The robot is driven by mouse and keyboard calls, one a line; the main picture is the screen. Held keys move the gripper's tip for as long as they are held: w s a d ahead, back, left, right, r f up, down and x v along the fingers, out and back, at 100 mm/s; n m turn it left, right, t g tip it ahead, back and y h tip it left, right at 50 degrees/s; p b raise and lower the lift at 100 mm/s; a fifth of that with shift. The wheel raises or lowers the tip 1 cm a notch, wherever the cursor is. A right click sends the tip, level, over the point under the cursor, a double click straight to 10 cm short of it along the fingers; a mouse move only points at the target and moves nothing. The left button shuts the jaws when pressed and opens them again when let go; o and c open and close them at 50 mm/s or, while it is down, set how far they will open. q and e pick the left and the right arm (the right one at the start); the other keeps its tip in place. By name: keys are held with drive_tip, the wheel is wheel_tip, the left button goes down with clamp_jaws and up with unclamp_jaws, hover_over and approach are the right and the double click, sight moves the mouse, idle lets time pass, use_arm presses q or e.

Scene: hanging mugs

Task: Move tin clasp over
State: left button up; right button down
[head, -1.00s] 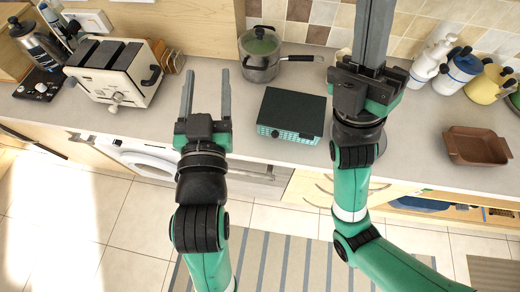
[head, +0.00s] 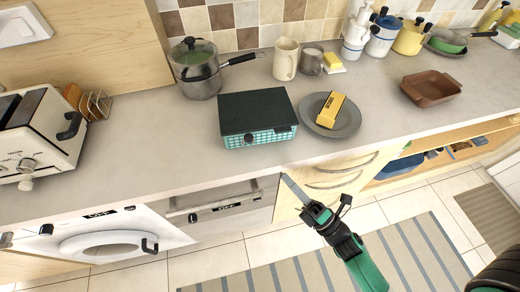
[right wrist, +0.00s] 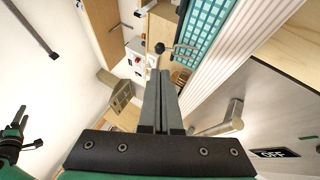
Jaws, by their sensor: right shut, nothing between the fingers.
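No object is plainly a tin clasp. A teal, black-topped box (head: 256,112) stands near the counter's front edge, with a dark knob and a dark corner fitting on its front; I cannot tell if either is a clasp. Its teal grid side also shows in the right wrist view (right wrist: 207,28). My right gripper (head: 294,188) is low in front of the cabinets, below and right of the box and apart from it. In the right wrist view its two fingers (right wrist: 160,100) are together and empty.
A lidded pot (head: 198,75) stands behind the box. A grey plate (head: 347,128) with a yellow-and-black block (head: 330,108) is right of it. A brown tray (head: 430,88) is farther right. A toaster (head: 45,130) stands at left. Counter left of the box is clear.

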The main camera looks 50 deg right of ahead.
sight(249, 142)
drive_tip(key=p+x, duration=0.2)
drive_tip(key=x, duration=0.9)
drive_tip(key=shift+w, duration=0.1)
use_arm(q)
wheel_tip(249, 142, up, 2)
drive_tip(key=shift+r, duration=0.1)
use_arm(e)
drive_tip(key=shift+a, duration=0.1)
